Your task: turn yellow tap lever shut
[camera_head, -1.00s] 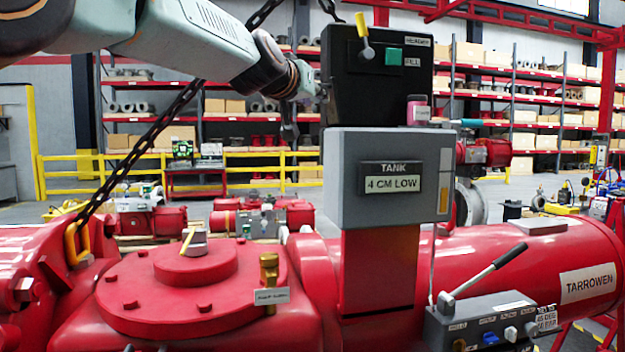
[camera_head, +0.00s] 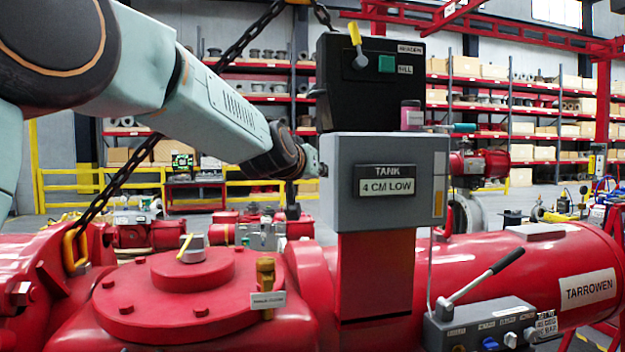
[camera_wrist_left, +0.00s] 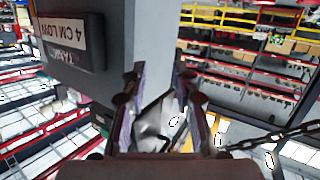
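The yellow lever (camera_head: 355,35) stands up from a black box (camera_head: 368,98) labelled for header fill, leaning slightly left above its pivot. My left arm comes in from the left and ends beside the grey tank box (camera_head: 388,205), which reads "4 CM LOW". The lever does not show there. My right gripper is not in view.
A chain (camera_head: 185,115) runs diagonally behind my left arm. A red actuator with a flanged cover (camera_head: 180,295) fills the front. A black-gripped hand lever (camera_head: 485,275) rises at the right.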

